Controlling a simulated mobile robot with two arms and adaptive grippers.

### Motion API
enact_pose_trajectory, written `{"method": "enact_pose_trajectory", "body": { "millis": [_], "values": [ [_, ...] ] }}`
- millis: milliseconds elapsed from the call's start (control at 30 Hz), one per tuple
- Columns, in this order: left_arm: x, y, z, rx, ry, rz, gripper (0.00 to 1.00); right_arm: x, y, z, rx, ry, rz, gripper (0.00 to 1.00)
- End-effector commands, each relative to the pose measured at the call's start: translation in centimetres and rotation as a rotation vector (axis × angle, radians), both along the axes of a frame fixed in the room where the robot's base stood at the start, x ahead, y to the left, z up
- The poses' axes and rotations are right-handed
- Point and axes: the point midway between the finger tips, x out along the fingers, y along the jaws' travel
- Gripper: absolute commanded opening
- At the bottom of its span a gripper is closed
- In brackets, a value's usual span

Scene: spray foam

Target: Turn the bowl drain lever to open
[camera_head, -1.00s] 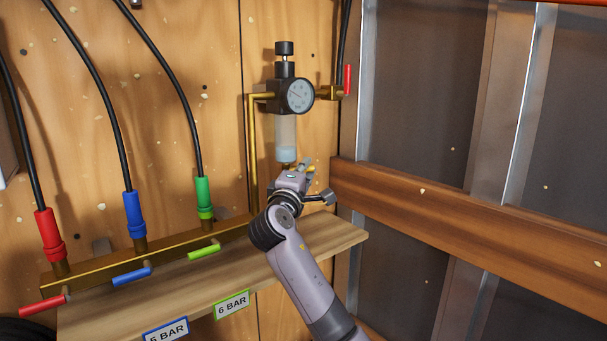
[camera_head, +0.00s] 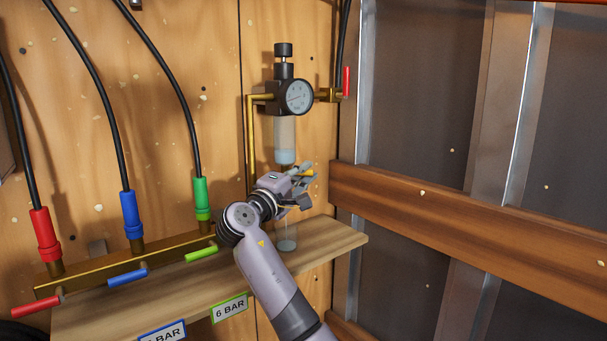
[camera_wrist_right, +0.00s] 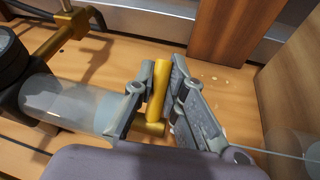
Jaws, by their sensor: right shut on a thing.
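The filter bowl (camera_head: 285,140) is a clear cylinder hanging under the black regulator with its round gauge (camera_head: 299,96). The brass-yellow drain lever (camera_wrist_right: 158,92) sits between the two fingers of my right gripper (camera_wrist_right: 157,98), which is shut on it. In the head view, only a bit of yellow (camera_head: 309,174) shows at the fingers, just below the bowl. The bowl also shows at the left in the wrist view (camera_wrist_right: 65,105). A small clear cup (camera_head: 287,244) stands on the shelf below, with a thin pale line above it. My left gripper is not in view.
A wooden shelf (camera_head: 335,240) runs below the bowl. Red, blue and green hose fittings (camera_head: 203,195) with matching levers stand at the left. A red lever (camera_head: 346,80) is at upper right. A wooden beam (camera_head: 430,205) lies close on the right.

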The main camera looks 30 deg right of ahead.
Motion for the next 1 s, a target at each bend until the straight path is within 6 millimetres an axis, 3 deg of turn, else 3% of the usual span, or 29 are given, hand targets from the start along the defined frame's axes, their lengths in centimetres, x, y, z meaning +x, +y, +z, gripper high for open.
{"method": "enact_pose_trajectory", "body": {
  "millis": [67, 100, 400, 767, 1000],
  "values": [
    [0.0, 0.0, 0.0, 0.000, 0.000, 0.000, 0.40, 0.0, 0.0, 0.0, -0.001, 0.002, 0.001, 0.00],
    [0.0, 0.0, 0.0, 0.000, 0.000, 0.000, 0.40, 0.0, 0.0, 0.0, -0.001, 0.002, 0.001, 0.14],
    [0.0, 0.0, 0.0, 0.000, 0.000, 0.000, 0.40, 0.0, 0.0, 0.0, -0.001, 0.001, 0.001, 0.33],
    [-0.2, 0.0, 0.0, 0.000, 0.002, 0.001, 0.40, -0.2, 0.6, -0.2, 0.000, 0.000, 0.002, 0.33],
    [-0.1, 0.0, 0.0, 0.000, 0.001, 0.001, 0.40, -1.9, 4.5, -1.0, 0.001, 0.001, 0.006, 0.33]
  ]
}}
